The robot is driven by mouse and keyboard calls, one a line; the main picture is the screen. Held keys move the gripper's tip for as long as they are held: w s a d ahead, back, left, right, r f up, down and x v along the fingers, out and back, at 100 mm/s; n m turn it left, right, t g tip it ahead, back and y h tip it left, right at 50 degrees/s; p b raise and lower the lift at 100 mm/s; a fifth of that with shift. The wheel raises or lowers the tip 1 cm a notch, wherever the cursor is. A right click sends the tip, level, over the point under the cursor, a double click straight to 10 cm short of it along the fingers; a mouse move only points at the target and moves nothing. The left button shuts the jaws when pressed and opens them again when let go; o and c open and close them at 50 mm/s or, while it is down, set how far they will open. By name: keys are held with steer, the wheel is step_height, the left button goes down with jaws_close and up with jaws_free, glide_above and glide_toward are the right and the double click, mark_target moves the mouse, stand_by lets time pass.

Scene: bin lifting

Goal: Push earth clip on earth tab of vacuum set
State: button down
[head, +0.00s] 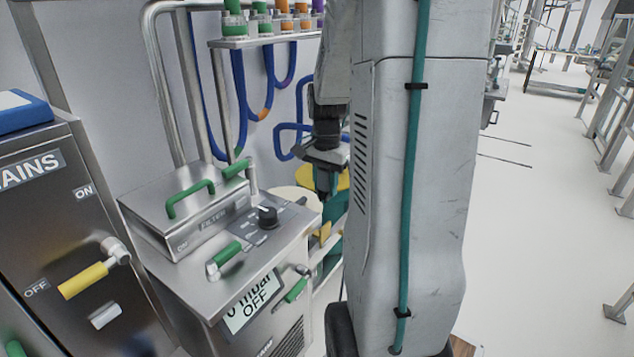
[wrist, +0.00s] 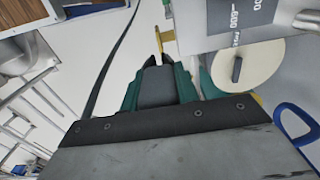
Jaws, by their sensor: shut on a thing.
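The vacuum set (head: 200,265) is a steel cabinet with a filter lid, green handles and a display reading 0 mbar OFF. In the wrist view its edge (wrist: 188,25) is at the top. A small yellow tab (wrist: 166,38), which looks like the earth tab, sticks out beside that edge. My gripper (wrist: 157,88) has teal fingers shut on a dark grey block, apparently the earth clip (wrist: 158,85). Its two dark jaw tips point up at the yellow tab, seemingly just short of it. In the head view my gripper (head: 326,180) is partly hidden behind my arm; the clip is unclear there.
A pale round drum (wrist: 245,72) stands close on the right in the wrist view, with a blue loop (wrist: 298,122) beyond. The mains cabinet (head: 60,220) is left of the vacuum set. A rack with blue hoses (head: 240,85) is behind.

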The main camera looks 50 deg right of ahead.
glide_above(324, 226)
steer(key=shift+d+f, duration=0.15)
steer(key=shift+f, duration=1.95)
steer(key=shift+f, duration=1.5)
steer(key=shift+f, duration=0.15)
steer(key=shift+f, duration=0.95)
steer(key=shift+f, duration=1.05)
steer(key=c, duration=1)
jaws_free()
steer(key=shift+o, duration=0.2)
